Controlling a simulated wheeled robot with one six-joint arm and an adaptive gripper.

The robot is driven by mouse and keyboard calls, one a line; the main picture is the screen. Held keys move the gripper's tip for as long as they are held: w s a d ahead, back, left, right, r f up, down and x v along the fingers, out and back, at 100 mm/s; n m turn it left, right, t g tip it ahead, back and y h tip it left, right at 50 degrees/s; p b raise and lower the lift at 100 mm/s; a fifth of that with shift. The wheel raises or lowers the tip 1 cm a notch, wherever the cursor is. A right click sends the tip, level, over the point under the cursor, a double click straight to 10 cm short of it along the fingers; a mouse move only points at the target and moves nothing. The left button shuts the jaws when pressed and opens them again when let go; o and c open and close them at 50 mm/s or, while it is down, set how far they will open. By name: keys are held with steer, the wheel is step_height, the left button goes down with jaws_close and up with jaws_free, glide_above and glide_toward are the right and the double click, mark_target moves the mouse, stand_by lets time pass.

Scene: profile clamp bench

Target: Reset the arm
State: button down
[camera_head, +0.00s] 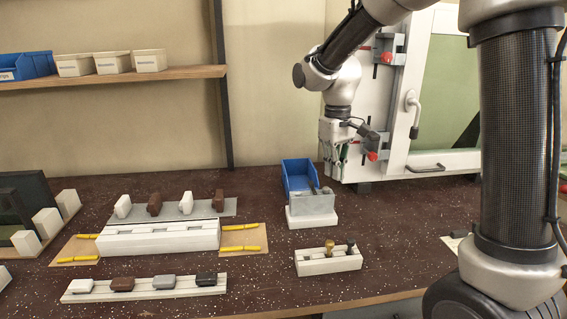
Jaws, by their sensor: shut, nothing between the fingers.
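My gripper (333,177) hangs from my arm at the right of centre, pointing down above the back of the bench. It is shut and empty. It is apart from the bench top, just right of a blue bin (298,175) in the picture. Its fingertips are small and partly hard to make out.
A grey block on a white base (312,216) stands before the bin. A white holder (328,263) bears two knobs. A white profile fixture (160,238) lies between yellow pins, with clamp rows behind and in front (145,288). A white-framed machine (450,165) stands at right.

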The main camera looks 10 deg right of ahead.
steer(key=s+d+r+m+t, duration=0.2)
steer(key=s+d+r, duration=0.2)
steer(key=s+d, duration=0.3)
steer(key=s+d+r+m+t, duration=0.3)
steer(key=s+d, duration=0.4)
steer(key=s, duration=0.9)
steer(key=shift+r, duration=0.6)
steer(key=shift+s, duration=0.1)
